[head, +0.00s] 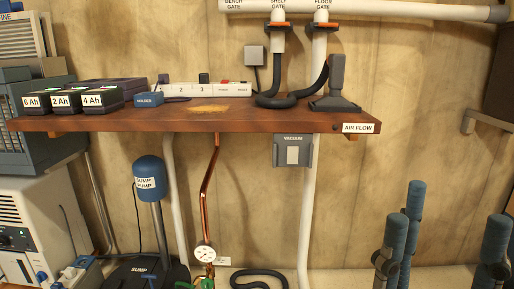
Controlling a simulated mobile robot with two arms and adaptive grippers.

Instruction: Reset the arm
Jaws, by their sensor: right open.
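My right gripper (443,217) is at the lower right edge of the head view. Its thick blue-grey fingers point upward and stand wide apart, with dark joints beside them. It is open, and nothing shows between the fingers. Behind it is the bare wall. It is right of and below the wooden shelf (240,127), apart from it in the picture. The rest of the right arm is cut off by the lower edge. My left gripper is not in view.
On the shelf are battery packs (101,99), a power strip (190,90), a dark nozzle (336,88) and a black hose (275,101). Below are a sump pump (148,180), a copper pipe (207,185) with a gauge (204,253), and a vacuum box (292,152). Wall right of the shelf is mostly clear.

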